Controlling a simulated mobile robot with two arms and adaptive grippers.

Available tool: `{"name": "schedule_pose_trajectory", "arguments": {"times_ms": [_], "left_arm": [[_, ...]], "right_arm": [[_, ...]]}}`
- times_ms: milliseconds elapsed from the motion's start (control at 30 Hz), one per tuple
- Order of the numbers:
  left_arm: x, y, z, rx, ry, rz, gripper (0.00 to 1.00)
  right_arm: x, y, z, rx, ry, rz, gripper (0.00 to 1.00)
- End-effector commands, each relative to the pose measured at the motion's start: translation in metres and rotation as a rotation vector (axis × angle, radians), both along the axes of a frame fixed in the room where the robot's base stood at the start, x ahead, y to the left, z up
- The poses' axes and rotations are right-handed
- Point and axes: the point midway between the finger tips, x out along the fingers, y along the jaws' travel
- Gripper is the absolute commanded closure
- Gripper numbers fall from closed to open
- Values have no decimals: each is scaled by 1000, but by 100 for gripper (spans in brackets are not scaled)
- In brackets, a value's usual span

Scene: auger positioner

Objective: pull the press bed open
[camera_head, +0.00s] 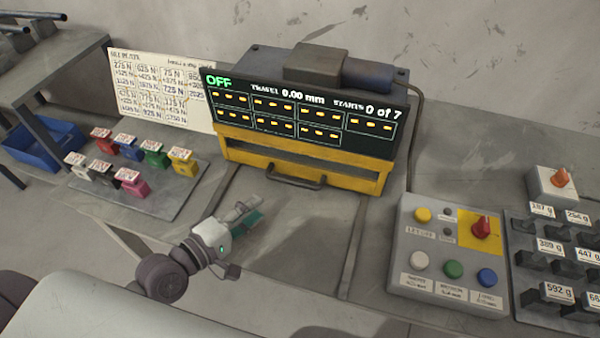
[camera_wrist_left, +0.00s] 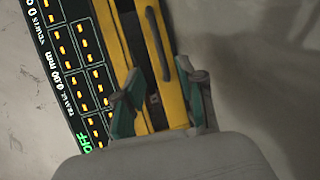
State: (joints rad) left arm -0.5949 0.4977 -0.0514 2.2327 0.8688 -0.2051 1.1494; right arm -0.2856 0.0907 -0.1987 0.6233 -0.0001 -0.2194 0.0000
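The press (camera_head: 375,170) has a yellow frame under a black display that reads OFF, travel 0.00 mm. A dark bar handle (camera_head: 297,182) sits on the front of its bed, near the middle. The bed front looks flush with the frame. My left gripper (camera_head: 253,214) is in front of the press, to the left of and nearer than the handle. In the left wrist view its two fingers (camera_wrist_left: 163,102) are apart, with the yellow frame (camera_wrist_left: 179,90) beyond them. My right gripper is not in view.
A control box (camera_head: 445,250) with coloured buttons stands right of the press, with a rack of labelled weights (camera_head: 520,290) beyond. Coloured labelled blocks stand on a tray (camera_head: 165,207) at left, near a blue bin (camera_head: 45,145).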

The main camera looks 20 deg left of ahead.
Motion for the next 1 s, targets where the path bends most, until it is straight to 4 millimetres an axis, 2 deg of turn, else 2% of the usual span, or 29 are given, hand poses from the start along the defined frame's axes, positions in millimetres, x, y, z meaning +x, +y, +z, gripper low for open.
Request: {"name": "schedule_pose_trajectory", "arguments": {"times_ms": [300,600,800,1000], "left_arm": [[54,-24,-9,-4,-4,2,61],[102,-47,-21,0,-1,0,61],[115,-54,-24,0,-1,0,61],[117,-54,-25,1,0,0,61]], "right_arm": [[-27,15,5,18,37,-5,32],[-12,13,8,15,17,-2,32],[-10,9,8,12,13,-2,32],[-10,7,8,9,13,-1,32]]}}
